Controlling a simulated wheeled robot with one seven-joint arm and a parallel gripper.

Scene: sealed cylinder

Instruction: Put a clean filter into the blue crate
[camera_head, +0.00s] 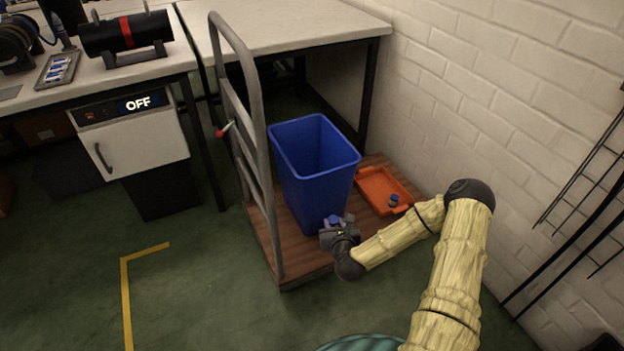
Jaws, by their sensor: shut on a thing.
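The blue crate (291,181) is a tall open bin standing upright on a wooden-decked trolley. Its inside looks empty as far as I can see; its bottom is hidden. My gripper (337,227) is low in front of the crate's near right corner, outside it and below its rim. It is shut on a small blue-topped piece (334,219), mostly hidden by the jaws; I cannot tell whether it is a clean filter. A similar small dark piece with a blue top (394,200) sits in an orange tray (376,183) right of the crate.
The trolley (300,264) has a tall grey handle frame (259,130) left of the crate. A white brick wall (480,100) bounds the right. A small tray (58,69) of blue-and-white items and a dark cylinder with a red band (126,33) are on the left bench.

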